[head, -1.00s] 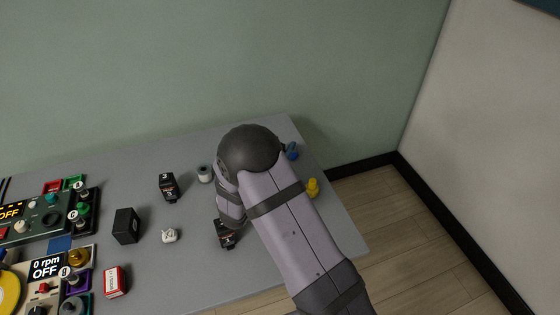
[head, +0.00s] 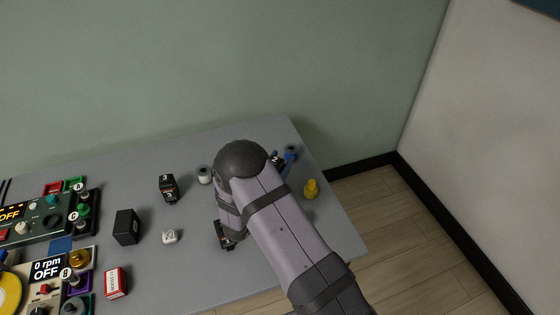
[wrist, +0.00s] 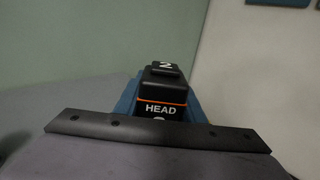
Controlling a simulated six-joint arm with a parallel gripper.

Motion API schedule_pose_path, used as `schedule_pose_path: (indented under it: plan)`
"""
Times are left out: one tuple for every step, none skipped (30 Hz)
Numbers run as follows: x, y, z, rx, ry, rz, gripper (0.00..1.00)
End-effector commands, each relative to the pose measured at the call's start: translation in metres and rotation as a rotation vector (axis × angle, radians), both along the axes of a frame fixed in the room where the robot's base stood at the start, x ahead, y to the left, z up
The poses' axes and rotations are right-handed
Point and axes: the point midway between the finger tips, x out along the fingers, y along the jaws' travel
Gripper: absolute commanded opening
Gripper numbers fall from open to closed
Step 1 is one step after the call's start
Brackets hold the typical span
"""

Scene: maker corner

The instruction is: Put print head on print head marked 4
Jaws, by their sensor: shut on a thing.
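My gripper (head: 283,161) shows at the far right of the table in the head view, partly behind my arm. Its blue fingers are shut on a black print head (wrist: 162,88) with a white 2 on top, an orange line and the word HEAD. This print head also shows as a small dark shape in the head view (head: 276,158). A black print head marked 3 (head: 168,188) stands on the table, left of my arm. Another dark print head (head: 222,238) stands partly hidden by my arm; its number cannot be read. I cannot make out a 4.
A grey-white spool (head: 204,175), a yellow object (head: 311,189), a small white object (head: 170,236), a black box (head: 126,226) and a red-and-white box (head: 116,281) stand on the grey table (head: 190,275). Control panels (head: 40,215) fill the left. The table's right edge is near.

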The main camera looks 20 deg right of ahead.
Motion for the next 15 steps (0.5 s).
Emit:
schedule_pose_path:
  plan:
    - [0.0002, 0.0001, 0.0008, -0.001, -0.002, 0.000, 0.08]
    - [0.0002, 0.0001, 0.0008, -0.001, -0.002, 0.000, 0.08]
    - [0.0002, 0.0001, 0.0003, 0.000, -0.001, 0.000, 0.08]
    - [0.0002, 0.0001, -0.0005, 0.000, -0.001, 0.000, 0.08]
    - [0.0002, 0.0001, -0.0015, 0.000, -0.001, 0.000, 0.08]
    - [0.0002, 0.0001, -0.0029, 0.000, -0.001, 0.000, 0.08]
    - [0.0002, 0.0001, -0.0039, 0.000, -0.001, 0.000, 0.08]
    - [0.0000, 0.0000, -0.0035, 0.000, 0.000, 0.000, 0.41]
    - [0.0000, 0.0000, -0.0029, 0.000, 0.000, 0.000, 0.50]
    - [0.0000, 0.0000, -0.0028, 0.000, 0.000, 0.000, 0.55]
    - [0.0000, 0.0000, -0.0028, 0.000, 0.000, 0.000, 0.55]
    - [0.0000, 0.0000, -0.0028, 0.000, 0.000, 0.000, 0.55]
    - [0.0000, 0.0000, -0.0028, 0.000, 0.000, 0.000, 0.55]
    - [0.0000, 0.0000, -0.0028, 0.000, 0.000, 0.000, 0.55]
    - [0.0000, 0.0000, -0.0028, 0.000, 0.000, 0.000, 0.55]
